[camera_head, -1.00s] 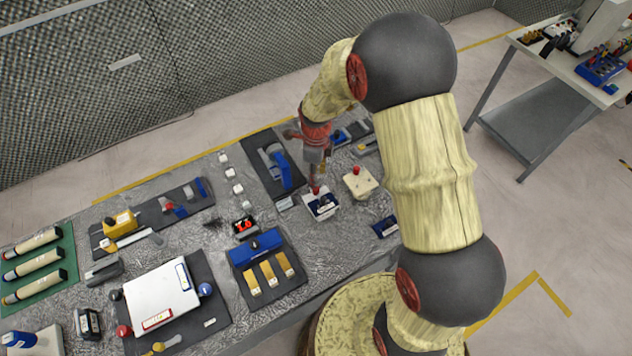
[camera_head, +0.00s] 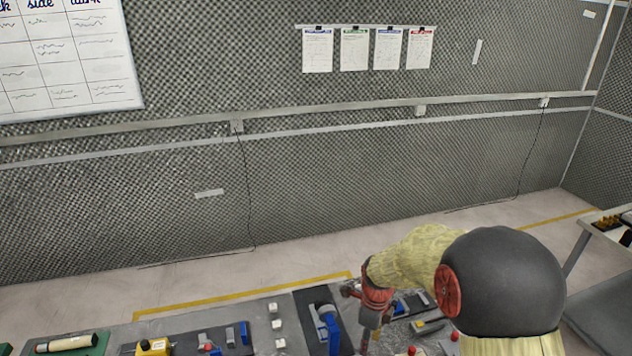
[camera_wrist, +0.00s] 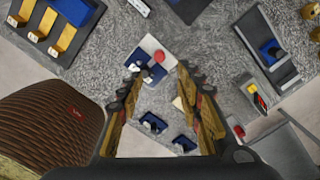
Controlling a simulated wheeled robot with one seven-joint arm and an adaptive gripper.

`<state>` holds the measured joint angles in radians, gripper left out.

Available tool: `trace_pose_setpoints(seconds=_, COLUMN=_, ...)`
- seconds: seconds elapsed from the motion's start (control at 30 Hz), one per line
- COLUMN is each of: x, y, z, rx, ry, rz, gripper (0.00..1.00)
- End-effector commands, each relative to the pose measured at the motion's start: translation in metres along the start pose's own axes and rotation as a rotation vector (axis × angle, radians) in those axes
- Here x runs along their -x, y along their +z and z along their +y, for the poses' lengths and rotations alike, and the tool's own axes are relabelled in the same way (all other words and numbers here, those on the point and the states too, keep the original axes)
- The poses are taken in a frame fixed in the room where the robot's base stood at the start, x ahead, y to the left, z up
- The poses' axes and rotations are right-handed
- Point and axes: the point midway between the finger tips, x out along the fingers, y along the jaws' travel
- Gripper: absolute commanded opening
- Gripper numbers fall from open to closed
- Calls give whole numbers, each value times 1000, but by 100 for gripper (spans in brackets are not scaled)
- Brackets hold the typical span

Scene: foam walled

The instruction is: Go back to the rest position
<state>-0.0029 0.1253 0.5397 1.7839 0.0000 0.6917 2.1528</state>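My gripper (camera_head: 366,338) points down over the table at the bottom of the head view, low and partly cut off by the frame edge. In the wrist view my gripper (camera_wrist: 158,78) shows its two fingers spread apart with nothing held between them. Beyond the fingertips lies a white and blue block with a red button (camera_wrist: 159,56), clear of the fingers as far as I can see.
The table holds a blue device on a dark mat (camera_head: 327,322), small white cubes (camera_head: 275,324) and a yellow box (camera_head: 154,347). A grey padded wall (camera_head: 330,160) stands behind. A second table (camera_head: 607,226) is at the right edge.

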Motion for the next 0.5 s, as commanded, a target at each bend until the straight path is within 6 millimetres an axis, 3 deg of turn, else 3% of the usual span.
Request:
trace_pose_setpoints(seconds=0.2, x=-1, y=-3, z=4, rx=264, ry=16, rz=8, gripper=36)
trace_pose_setpoints(seconds=0.37, x=-7, y=-17, z=26, rx=567, ry=70, rz=21, gripper=36)
trace_pose_setpoints(seconds=0.5, x=3, y=-28, z=43, rx=832, ry=96, rz=16, gripper=36)
